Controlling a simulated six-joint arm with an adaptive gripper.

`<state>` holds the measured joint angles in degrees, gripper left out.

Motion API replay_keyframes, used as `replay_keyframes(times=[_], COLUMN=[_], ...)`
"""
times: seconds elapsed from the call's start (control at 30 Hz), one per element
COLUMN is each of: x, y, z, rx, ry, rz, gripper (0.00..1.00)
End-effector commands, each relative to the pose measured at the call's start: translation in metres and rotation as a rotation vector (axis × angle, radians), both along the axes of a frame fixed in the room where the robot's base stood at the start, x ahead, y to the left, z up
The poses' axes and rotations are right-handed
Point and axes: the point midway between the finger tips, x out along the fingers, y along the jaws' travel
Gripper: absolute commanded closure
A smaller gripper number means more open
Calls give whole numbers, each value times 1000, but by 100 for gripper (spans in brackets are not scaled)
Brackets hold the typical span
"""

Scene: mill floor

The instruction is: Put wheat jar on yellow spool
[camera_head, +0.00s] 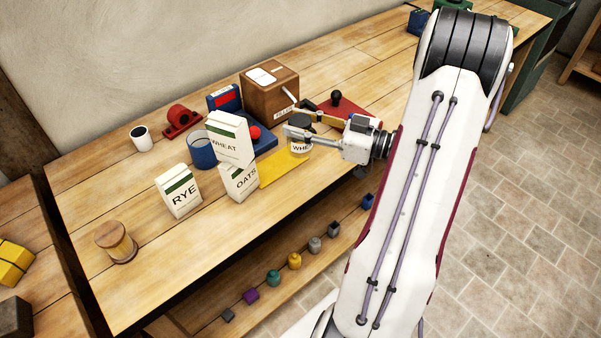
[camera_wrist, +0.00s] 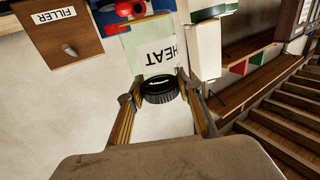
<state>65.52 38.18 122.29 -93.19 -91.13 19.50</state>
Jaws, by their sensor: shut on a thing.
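The wheat jar (camera_head: 299,148) is a clear jar with a black lid and a white label, near the yellow mat. My gripper (camera_head: 298,121) is shut on it near the lid. In the wrist view the wheat jar (camera_wrist: 150,48) sits between the two fingers of my gripper (camera_wrist: 158,88), its label upside down in the picture. I cannot tell whether its base touches the bench.
A wheat carton (camera_head: 229,143) rests on an oats carton (camera_head: 239,182), with a rye carton (camera_head: 179,192) to their left, between jar and spool. A yellow mat (camera_head: 284,169) lies in front.

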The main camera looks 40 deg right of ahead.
Motion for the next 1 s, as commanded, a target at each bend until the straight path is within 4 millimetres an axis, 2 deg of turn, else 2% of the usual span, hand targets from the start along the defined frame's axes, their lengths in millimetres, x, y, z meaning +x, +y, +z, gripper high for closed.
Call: replay_keyframes(times=[0.17,0.6,1.0], x=[0,0,0], y=[0,0,0], z=[-8,-52,-58], rx=[2,1,0], ry=[0,0,-1], rz=[-1,-1,-1], gripper=[95,95,95])
